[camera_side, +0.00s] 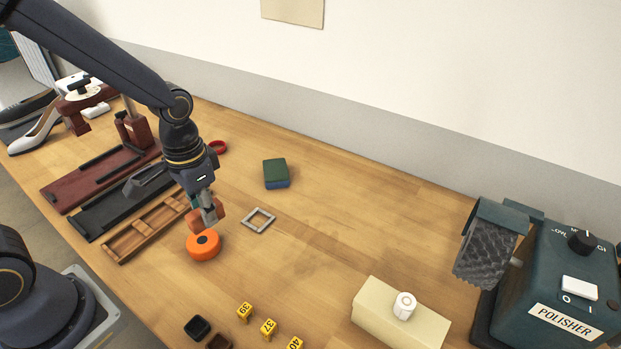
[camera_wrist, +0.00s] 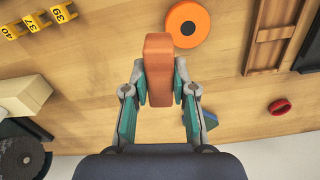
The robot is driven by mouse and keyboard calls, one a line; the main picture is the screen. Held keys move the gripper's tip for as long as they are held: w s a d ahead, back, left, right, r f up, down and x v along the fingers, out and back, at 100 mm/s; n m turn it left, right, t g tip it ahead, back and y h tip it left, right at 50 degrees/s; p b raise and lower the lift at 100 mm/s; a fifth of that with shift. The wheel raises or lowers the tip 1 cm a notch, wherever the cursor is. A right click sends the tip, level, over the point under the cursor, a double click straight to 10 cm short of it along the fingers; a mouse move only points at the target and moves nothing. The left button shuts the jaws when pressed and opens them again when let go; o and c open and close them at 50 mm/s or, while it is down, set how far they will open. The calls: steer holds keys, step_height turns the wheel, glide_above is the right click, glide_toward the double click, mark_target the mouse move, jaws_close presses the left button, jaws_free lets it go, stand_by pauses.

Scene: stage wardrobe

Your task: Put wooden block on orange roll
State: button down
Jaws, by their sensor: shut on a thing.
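The wooden block (camera_wrist: 158,68), reddish brown and oblong, is clamped between the fingers of my gripper (camera_wrist: 160,84). In the side view my gripper (camera_side: 208,211) partly covers the wooden block (camera_side: 193,222). The orange roll (camera_side: 203,247) lies flat on the table with a dark hole at its centre. The block is held just behind and above the roll in the side view; I cannot tell the exact gap. In the wrist view the orange roll (camera_wrist: 190,16) shows beyond the block, slightly right.
A wooden tray (camera_side: 135,238) lies left of the roll and a grey square frame (camera_side: 258,221) lies right. A green and blue sponge (camera_side: 276,172) and red ring (camera_side: 217,147) are farther back. Yellow number markers (camera_side: 269,327) stand in front.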

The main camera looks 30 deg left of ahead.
steer(key=n, duration=0.2)
glide_above(202, 240)
steer(key=shift+f, duration=4.05)
steer(key=shift+f, duration=0.15)
steer(key=c, duration=0.9)
jaws_free()
steer(key=shift+c, duration=0.2)
